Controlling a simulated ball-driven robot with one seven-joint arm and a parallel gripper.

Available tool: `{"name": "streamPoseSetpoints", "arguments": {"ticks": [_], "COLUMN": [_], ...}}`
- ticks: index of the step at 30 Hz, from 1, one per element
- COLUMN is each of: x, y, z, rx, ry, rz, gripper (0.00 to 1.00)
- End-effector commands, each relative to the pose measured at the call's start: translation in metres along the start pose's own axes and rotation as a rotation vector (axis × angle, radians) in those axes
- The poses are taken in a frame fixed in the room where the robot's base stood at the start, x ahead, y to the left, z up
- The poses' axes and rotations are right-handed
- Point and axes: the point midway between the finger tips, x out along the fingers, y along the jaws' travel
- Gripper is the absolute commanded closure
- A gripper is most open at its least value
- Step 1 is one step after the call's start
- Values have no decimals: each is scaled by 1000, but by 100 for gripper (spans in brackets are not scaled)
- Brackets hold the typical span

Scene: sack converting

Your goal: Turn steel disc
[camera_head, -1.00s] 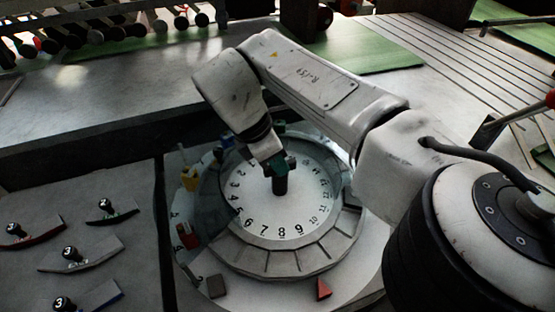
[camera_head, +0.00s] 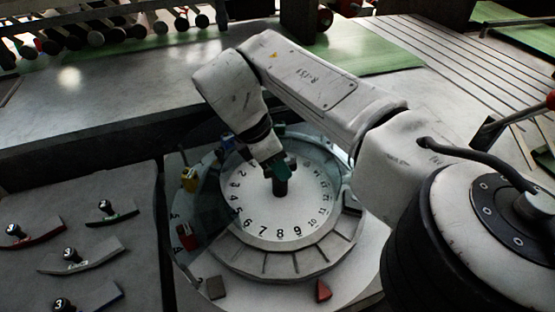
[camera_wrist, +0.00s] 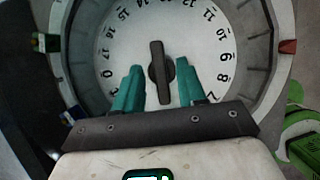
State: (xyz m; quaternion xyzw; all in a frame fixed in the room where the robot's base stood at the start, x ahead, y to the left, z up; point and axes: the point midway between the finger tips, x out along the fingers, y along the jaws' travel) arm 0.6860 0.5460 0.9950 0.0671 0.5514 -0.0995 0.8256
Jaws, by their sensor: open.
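The steel disc (camera_head: 262,208) is a pale round dial with black numbers, set in a grey segmented ring. It also shows in the wrist view (camera_wrist: 208,48). A dark upright handle (camera_head: 280,187) stands at its centre; the wrist view shows it as a dark bar (camera_wrist: 157,62). My gripper (camera_head: 280,166) is over the disc's centre at the handle. In the wrist view my gripper (camera_wrist: 160,92) is open, with one teal finger on each side of the bar and gaps between. The far part of the disc is partly hidden by my arm.
A red wedge (camera_head: 323,291) and a brown block (camera_head: 216,287) sit on the outer plate in front. Yellow (camera_head: 189,179) and red (camera_head: 187,237) pieces stand at the left rim. Several knobbed curved pieces lie on the left panel (camera_head: 128,208).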

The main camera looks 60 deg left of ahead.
Motion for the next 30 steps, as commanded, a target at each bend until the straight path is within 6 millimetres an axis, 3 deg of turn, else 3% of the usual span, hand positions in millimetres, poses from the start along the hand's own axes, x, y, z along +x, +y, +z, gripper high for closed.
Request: {"name": "streamPoseSetpoints", "arguments": {"ticks": [8,24,30], "x": [-10,-99,-108], "y": [0,1,0], "z": [1,2,0], "rx": [-1,-1,-1], "ry": [0,-1,0], "rz": [0,1,0], "gripper": [60,60,60]}}
